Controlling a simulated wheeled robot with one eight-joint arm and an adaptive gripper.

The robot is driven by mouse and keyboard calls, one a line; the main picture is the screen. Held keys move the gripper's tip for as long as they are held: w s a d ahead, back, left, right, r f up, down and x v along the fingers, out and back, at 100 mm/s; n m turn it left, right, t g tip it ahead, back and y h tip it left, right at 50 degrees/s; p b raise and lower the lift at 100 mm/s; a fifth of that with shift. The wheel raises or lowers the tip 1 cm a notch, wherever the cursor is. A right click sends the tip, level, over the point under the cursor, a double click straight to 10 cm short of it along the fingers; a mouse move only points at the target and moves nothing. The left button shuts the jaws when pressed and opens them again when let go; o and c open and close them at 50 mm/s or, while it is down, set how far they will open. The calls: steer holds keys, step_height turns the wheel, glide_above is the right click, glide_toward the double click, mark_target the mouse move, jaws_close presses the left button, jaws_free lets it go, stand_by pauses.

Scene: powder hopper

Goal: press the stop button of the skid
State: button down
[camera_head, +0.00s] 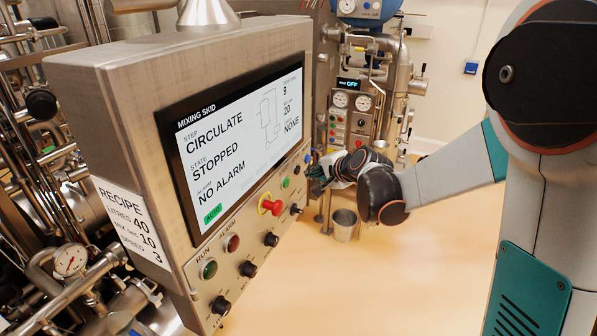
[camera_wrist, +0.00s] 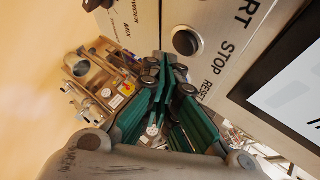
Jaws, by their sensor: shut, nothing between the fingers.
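The mixing skid's control panel (camera_head: 165,72) stands at left in the head view, its screen (camera_head: 240,135) reading CIRCULATE, STOPPED, NO ALARM. In the wrist view, the black stop button (camera_wrist: 186,42) sits beside the STOP label on the steel panel face, uncovered. It shows small in the head view (camera_head: 297,170), right of the green start button (camera_head: 285,183). My gripper (camera_wrist: 170,76) is shut and empty. Its fingertips are near the panel by the RESET label, below the stop button in the wrist view, and cover the reset button's place. Whether they touch the panel is unclear.
A red emergency stop (camera_head: 271,205) on a yellow ring sticks out of the panel, with black knobs (camera_head: 248,268) around it. Pipework and a second control box (camera_head: 350,122) stand behind my gripper. A metal bucket (camera_head: 345,224) is on the floor. Open floor lies at front right.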

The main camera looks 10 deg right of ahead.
steer(key=shift+s+d+b, duration=0.15)
steer(key=shift+s+d, duration=0.55)
steer(key=shift+d, duration=0.25)
steer(key=shift+s+d+b, duration=0.15)
steer(key=shift+s+d, duration=0.55)
steer(key=shift+d, duration=0.25)
steer(key=s+a+f+n+g+h+b, duration=0.1)
steer(key=s+f+n+b, duration=0.5)
steer(key=s+f+b, duration=0.7)
steer(key=s+a+f+n+g+h+b, duration=0.1)
steer(key=s+f+n+g+h+b, duration=0.2)
steer(key=s+f+b, duration=1.1)
steer(key=s+n+b, duration=0.3)
steer(key=s, duration=0.3)
steer(key=shift+n, duration=0.3)
steer(key=c, duration=2.4)
jaws_free()
steer(key=shift+f, duration=0.15)
